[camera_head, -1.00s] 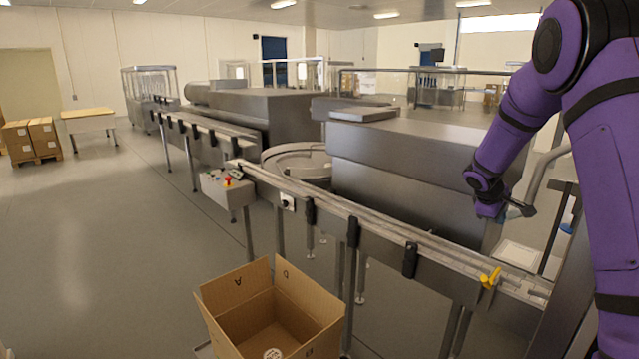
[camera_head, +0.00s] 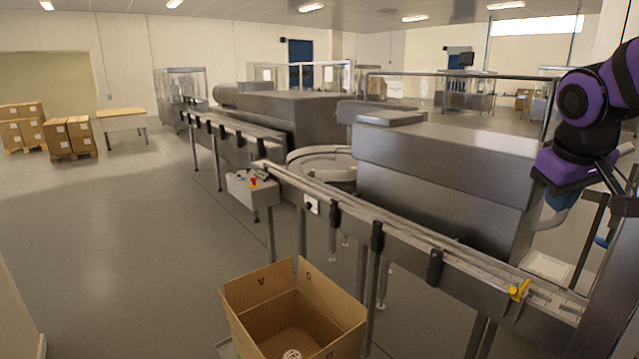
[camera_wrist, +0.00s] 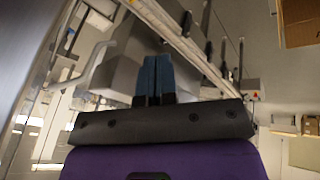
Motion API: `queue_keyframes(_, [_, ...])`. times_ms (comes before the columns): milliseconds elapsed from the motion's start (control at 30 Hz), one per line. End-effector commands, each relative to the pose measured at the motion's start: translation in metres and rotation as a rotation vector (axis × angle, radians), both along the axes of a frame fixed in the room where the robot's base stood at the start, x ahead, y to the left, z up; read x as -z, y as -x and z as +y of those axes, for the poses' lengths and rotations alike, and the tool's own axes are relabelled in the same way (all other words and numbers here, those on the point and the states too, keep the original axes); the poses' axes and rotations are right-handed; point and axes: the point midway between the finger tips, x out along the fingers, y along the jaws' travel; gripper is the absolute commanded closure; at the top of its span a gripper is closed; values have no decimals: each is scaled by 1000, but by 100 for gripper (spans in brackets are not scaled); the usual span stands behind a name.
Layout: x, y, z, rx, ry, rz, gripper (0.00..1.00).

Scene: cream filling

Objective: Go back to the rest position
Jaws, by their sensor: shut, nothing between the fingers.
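My gripper (camera_wrist: 153,80) shows in the wrist view, its two blue fingers together with nothing between them. It is in the air, clear of the conveyor (camera_wrist: 185,45) seen behind it. In the head view my purple arm is folded at the right edge, beyond the near end of the conveyor line (camera_head: 400,235).
An open cardboard box (camera_head: 290,320) stands in front of the conveyor. A control box with a red button (camera_head: 252,188) and a yellow handle (camera_head: 519,290) sit along the line. A steel machine (camera_head: 440,180) stands behind.

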Motion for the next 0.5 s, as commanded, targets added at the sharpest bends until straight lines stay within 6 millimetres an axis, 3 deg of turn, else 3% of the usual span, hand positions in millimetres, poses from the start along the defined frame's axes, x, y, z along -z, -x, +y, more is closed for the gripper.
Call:
queue_keyframes(33, [-5, 17, 8, 6, -24, -17, 100])
queue_keyframes(300, [-9, 96, 48, 40, -163, -74, 100])
queue_keyframes(500, [-2, 140, 70, 52, -245, -101, 100])
